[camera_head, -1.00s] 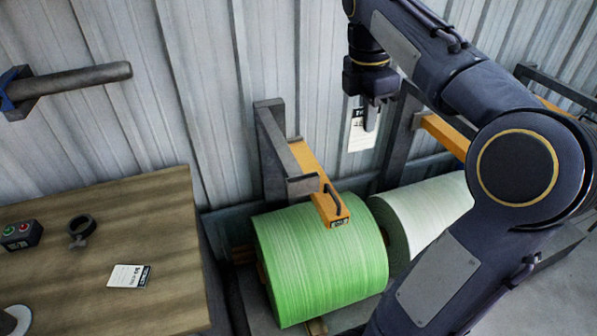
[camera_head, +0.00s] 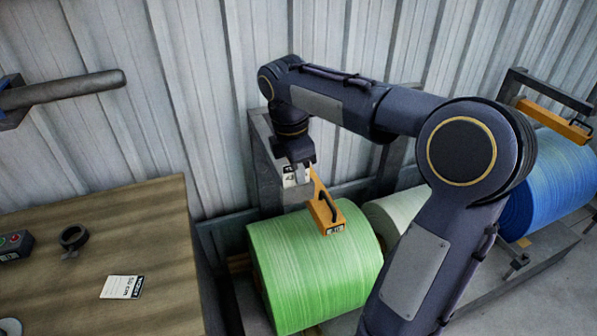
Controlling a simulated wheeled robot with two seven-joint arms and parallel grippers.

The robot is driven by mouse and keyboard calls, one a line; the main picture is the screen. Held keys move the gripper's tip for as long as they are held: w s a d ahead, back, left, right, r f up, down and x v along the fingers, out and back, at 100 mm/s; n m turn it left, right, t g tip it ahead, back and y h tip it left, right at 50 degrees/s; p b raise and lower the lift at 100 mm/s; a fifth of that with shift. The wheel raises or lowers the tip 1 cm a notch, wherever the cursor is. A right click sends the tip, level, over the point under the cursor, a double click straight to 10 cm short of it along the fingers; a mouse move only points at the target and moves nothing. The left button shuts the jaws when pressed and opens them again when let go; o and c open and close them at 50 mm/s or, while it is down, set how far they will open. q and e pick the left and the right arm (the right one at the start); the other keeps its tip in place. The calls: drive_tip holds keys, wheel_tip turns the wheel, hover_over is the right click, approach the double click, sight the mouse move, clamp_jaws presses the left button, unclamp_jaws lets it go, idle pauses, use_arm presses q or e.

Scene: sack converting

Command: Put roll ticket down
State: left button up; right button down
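My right gripper (camera_head: 296,163) is at the end of my dark arm, pointing down, above and left of the green roll's top. It is shut on the roll ticket (camera_head: 291,177), a small white card with black print that hangs below the fingers. The card is in front of the grey upright of the roll stand and beside the orange bar (camera_head: 326,211); I cannot tell whether it touches either. The green roll (camera_head: 314,268) lies on the stand below. The gripper's fingers are partly hidden. My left gripper is not in view.
A wooden table (camera_head: 150,215) at left holds another printed card (camera_head: 122,287), a black ring clamp (camera_head: 73,237) and a button box (camera_head: 14,246). A white roll (camera_head: 393,216) and a blue roll (camera_head: 552,184) lie to the right. A bar (camera_head: 65,88) juts out at upper left.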

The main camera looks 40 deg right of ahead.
drive_tip(key=shift+f, duration=0.2)
drive_tip(key=c, duration=2.1)
unclamp_jaws()
drive_tip(key=shift+f, duration=0.1)
drive_tip(key=o, duration=0.4)
drive_tip(key=r, duration=0.4)
drive_tip(key=a+r+p, duration=0.1)
drive_tip(key=r, duration=0.7)
drive_tip(key=shift+w+a+r+p, duration=0.15)
drive_tip(key=shift+w+p, duration=0.05)
drive_tip(key=shift+p, duration=0.2)
drive_tip(key=shift+s+a+f+m+t+y, duration=0.95)
drive_tip(key=shift+s+a+f+m, duration=1.1)
drive_tip(key=shift+s+f+m, duration=0.75)
drive_tip(key=shift+s+a+f+m+t+y, duration=0.95)
drive_tip(key=shift+s+a+f+m, duration=1.15)
drive_tip(key=shift+s+f+m, duration=0.75)
drive_tip(key=shift+s+a+f+m+t+y, duration=0.7)
drive_tip(key=shift+s+a+f+m+t, duration=0.4)
drive_tip(key=shift+s+a+f+m, duration=1.6)
